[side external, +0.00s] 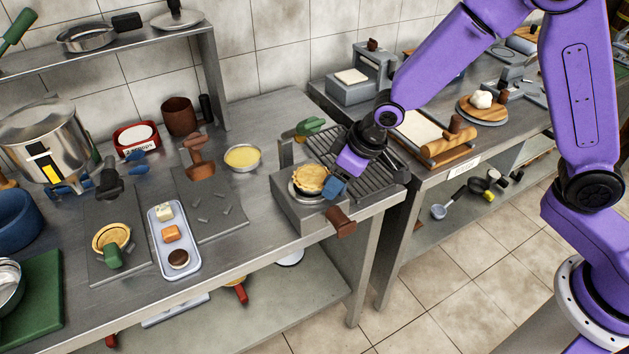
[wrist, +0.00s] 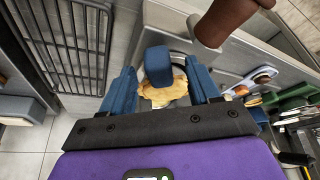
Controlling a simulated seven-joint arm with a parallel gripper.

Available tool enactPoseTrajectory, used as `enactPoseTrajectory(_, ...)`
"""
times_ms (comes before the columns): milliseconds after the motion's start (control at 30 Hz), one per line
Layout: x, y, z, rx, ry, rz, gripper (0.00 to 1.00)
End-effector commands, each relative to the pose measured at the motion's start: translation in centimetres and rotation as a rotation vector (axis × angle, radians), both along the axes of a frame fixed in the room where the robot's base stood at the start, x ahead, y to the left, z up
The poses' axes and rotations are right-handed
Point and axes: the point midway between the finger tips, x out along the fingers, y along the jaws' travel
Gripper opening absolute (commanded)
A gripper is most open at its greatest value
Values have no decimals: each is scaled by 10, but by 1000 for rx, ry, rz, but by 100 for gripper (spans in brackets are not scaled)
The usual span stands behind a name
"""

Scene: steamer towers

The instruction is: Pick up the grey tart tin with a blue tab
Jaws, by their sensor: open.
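The grey tart tin, holding a golden pastry shell (side external: 311,178), sits on a grey appliance at the front edge of the bench. In the wrist view its pastry (wrist: 163,97) and blue tab (wrist: 158,66) show between my fingers. My gripper (wrist: 161,72) is open, with one blue finger on each side of the tab; I cannot tell whether either touches it. In the side view my gripper (side external: 338,182) is at the right side of the tin, hiding part of it, and blue parts overlap there. The tin's grey rim is mostly hidden.
A brown handle (side external: 341,222) sticks out in front of the tin. A dark wire rack (side external: 362,172) lies to its right. A pale-filled tin (side external: 242,157) and another tart with a green tab (side external: 112,243) stand to the left. A gap separates the two benches.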

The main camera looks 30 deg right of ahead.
Motion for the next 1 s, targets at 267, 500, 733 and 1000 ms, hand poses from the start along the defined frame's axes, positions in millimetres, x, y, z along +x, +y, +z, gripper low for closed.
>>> enactPoseTrajectory(267, 5, 3, -15, 0, 0, -1, 61)
enactPoseTrajectory(500, 5, 3, -14, 0, 0, -1, 42)
enactPoseTrajectory(733, 5, 3, -14, 2, 0, -1, 0)
enactPoseTrajectory(1000, 5, 3, -12, 1, -1, -1, 0)
